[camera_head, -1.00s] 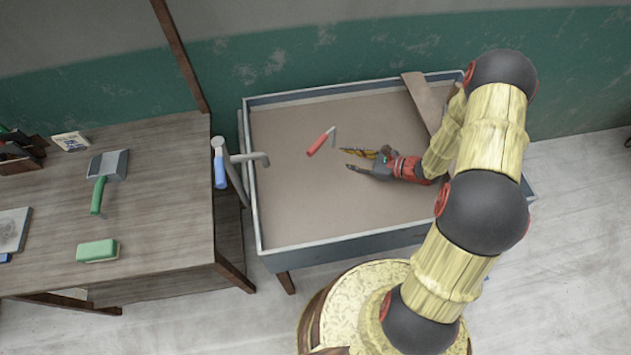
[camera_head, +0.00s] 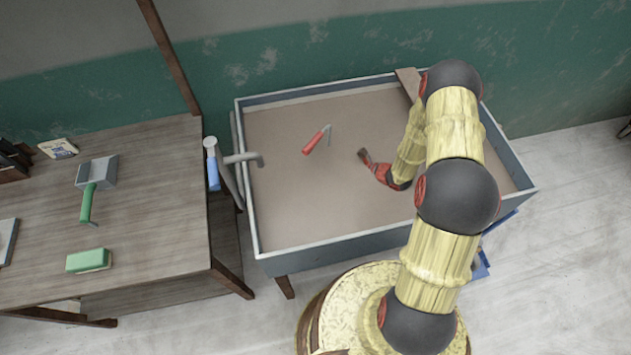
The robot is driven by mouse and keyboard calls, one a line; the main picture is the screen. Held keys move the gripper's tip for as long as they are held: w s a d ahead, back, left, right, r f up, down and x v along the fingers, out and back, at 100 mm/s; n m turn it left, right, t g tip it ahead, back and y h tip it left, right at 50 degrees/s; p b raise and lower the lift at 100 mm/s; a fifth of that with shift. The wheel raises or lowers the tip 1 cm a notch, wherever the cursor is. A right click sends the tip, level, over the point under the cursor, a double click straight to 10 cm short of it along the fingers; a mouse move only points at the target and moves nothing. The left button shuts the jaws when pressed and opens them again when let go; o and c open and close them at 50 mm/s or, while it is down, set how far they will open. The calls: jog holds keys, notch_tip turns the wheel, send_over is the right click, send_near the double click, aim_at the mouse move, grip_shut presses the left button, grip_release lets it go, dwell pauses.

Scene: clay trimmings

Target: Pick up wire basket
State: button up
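I cannot make out a wire basket in the head view. My gripper (camera_head: 364,155) is over the sand-coloured tray (camera_head: 290,205), right of a red-handled tool (camera_head: 316,140) and apart from it. Only a small dark end shows beyond the red wrist, so the finger opening is not visible. I see nothing held in it. My arm hides part of the tray's right side.
A blue object (camera_head: 481,266), partly hidden by my arm, is low beside the tray's right front. A faucet (camera_head: 243,158) stands at the tray's left edge. The wooden table (camera_head: 150,200) on the left holds a green-handled scoop (camera_head: 88,200) and a green block (camera_head: 88,261).

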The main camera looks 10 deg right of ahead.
jog(key=shift+w+a, duration=0.1)
jog(key=shift+c, duration=1.2)
jog(key=c, duration=0.4)
grip_shut()
